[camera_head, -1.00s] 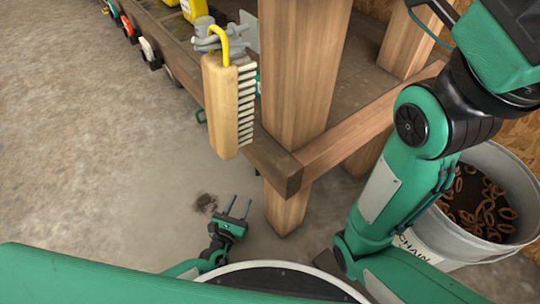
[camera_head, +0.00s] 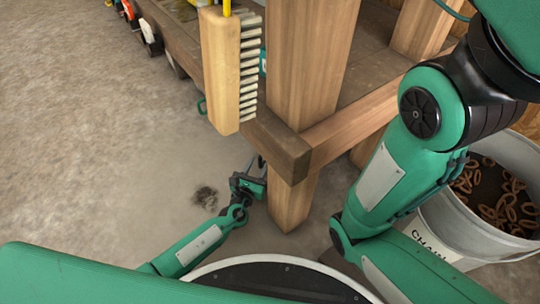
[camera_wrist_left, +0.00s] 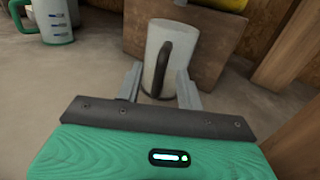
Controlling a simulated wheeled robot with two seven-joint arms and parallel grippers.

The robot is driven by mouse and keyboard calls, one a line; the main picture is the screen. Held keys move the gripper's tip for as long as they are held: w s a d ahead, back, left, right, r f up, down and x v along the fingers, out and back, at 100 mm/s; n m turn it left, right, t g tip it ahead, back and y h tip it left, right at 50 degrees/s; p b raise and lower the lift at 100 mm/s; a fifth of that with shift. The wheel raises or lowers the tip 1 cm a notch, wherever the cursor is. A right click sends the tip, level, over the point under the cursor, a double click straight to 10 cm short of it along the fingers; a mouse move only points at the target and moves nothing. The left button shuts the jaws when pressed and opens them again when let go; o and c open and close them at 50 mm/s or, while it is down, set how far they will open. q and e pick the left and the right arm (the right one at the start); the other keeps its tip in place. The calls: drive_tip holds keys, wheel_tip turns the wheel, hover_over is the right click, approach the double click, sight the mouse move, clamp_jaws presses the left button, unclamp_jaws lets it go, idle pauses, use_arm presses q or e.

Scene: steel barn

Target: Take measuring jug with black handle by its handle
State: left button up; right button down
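The measuring jug with black handle (camera_wrist_left: 172,46) stands upright in the left wrist view, grey-white, its dark handle turned toward my camera. My left gripper (camera_wrist_left: 158,88) is open, with one finger on each side of the handle in the picture. Whether the fingers touch the jug, I cannot tell. In the head view my left gripper (camera_head: 258,166) is low beside the wooden post, and the jug does not show there. My right gripper is out of view.
A jug with a green handle (camera_wrist_left: 52,22) stands at the upper left of the wrist view. A wooden block (camera_wrist_left: 205,45) is behind the jug. A wooden post (camera_head: 300,80), a hanging brush (camera_head: 222,75) and a chain bucket (camera_head: 480,235) are near my arms.

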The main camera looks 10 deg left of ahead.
use_arm(q)
clamp_jaws()
drive_tip(key=shift+r, duration=0.15)
